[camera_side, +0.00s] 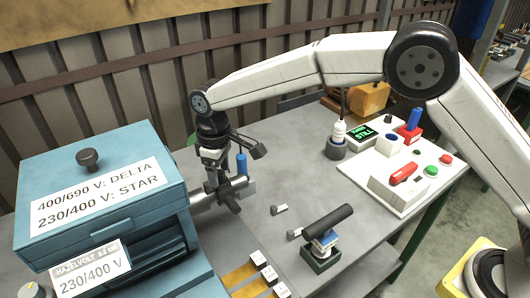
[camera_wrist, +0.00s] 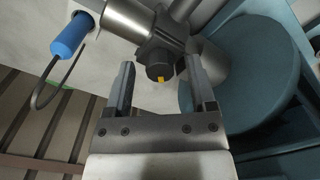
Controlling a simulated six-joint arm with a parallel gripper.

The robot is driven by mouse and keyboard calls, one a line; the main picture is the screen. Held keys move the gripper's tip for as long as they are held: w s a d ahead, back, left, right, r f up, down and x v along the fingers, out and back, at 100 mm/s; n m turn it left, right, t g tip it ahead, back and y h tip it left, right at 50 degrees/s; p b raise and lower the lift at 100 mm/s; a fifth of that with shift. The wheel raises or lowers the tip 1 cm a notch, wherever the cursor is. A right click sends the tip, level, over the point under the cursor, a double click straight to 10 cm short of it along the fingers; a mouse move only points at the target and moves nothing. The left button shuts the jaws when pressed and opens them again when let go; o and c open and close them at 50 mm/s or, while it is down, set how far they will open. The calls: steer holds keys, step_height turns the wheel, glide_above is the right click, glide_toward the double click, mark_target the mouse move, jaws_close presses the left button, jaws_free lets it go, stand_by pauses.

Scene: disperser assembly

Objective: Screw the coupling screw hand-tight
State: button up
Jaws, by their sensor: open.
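In the wrist view, the coupling screw (camera_wrist: 158,70) is a dark round head with a small yellow mark. It sits on the grey metal coupling (camera_wrist: 128,18), just beyond and between the fingertips of my gripper (camera_wrist: 162,80). The two fingers are apart, and I see clear gaps on both sides of the screw head. In the side view my gripper (camera_side: 216,180) is at the shaft end, close to the coupling (camera_side: 238,187); the screw is not clearly visible there. The shaft side belongs to the blue motor (camera_side: 105,190).
A blue-handled tool with a bent dark rod (camera_wrist: 70,36) lies left of the coupling in the wrist view. A dark cylinder on a stand (camera_side: 326,228), a small grey piece (camera_side: 279,209) and a white control board (camera_side: 408,208) are right of the work. Bare grey table lies between.

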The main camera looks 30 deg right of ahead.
mark_target(220, 173)
steer(key=shift+r, duration=0.1)
steer(key=shift+r, duration=3.85)
steer(key=shift+n, duration=0.3)
steer(key=n, duration=0.6)
steer(key=shift+n, duration=0.3)
steer(key=n, duration=0.7)
steer(key=shift+f, duration=0.1)
